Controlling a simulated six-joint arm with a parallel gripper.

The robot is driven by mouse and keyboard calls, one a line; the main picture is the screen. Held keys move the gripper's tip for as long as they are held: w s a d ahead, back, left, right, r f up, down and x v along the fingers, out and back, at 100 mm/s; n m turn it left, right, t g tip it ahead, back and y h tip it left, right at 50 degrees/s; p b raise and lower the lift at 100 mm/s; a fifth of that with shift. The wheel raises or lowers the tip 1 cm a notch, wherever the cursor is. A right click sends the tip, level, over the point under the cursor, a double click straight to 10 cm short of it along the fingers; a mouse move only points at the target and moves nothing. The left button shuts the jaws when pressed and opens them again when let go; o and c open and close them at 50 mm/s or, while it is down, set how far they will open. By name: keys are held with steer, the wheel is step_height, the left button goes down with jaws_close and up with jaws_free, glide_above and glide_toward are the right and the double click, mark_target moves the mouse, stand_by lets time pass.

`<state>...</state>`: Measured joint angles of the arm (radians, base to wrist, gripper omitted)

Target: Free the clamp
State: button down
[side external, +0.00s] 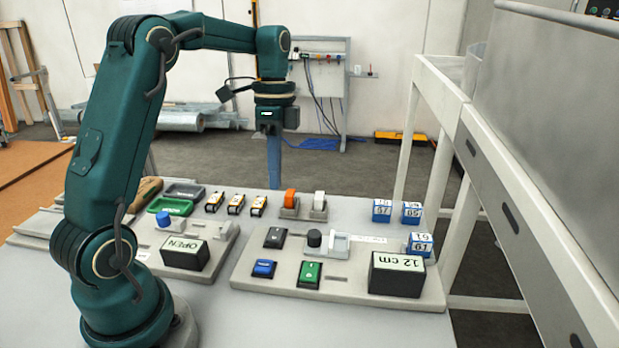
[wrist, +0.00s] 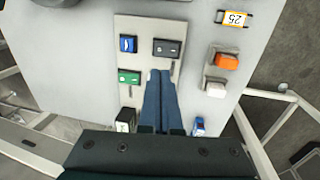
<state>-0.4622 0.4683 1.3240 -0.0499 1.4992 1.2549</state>
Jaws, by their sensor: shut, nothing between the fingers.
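My gripper (side external: 273,165) hangs pointing down over the back of the table, its blue fingers shut and empty. In the wrist view the closed fingers (wrist: 160,78) lie in front of the right grey panel (side external: 345,283), hiding part of it. That panel carries a black knob (side external: 314,238), a pale block (side external: 340,245), blue (side external: 264,268), black (side external: 275,238) and green (side external: 309,274) buttons, and a "12 cm" display (side external: 398,274). I cannot tell which part is the clamp.
Behind the panels stand orange (side external: 290,198) and white (side external: 319,201) pieces on grey blocks. Blue numbered cubes (side external: 382,210) stand at right, several small yellow-and-white items (side external: 236,204) and green (side external: 170,206) and grey (side external: 184,190) trays at left. A white frame (side external: 458,225) stands beside the table.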

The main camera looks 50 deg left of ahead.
mark_target(276, 238)
steer(key=f, duration=0.6)
steer(key=s+d+f, duration=0.1)
steer(key=f, duration=0.3)
steer(key=shift+d, duration=0.1)
steer(key=shift+s+d+f, duration=0.1)
steer(key=shift+s+f, duration=0.1)
steer(key=shift+f, duration=0.1)
steer(key=shift+w, duration=0.1)
steer(key=shift+w+a+r, duration=0.1)
steer(key=shift+w+a, duration=0.4)
steer(key=shift+a, duration=0.15)
steer(key=shift+r, duration=0.15)
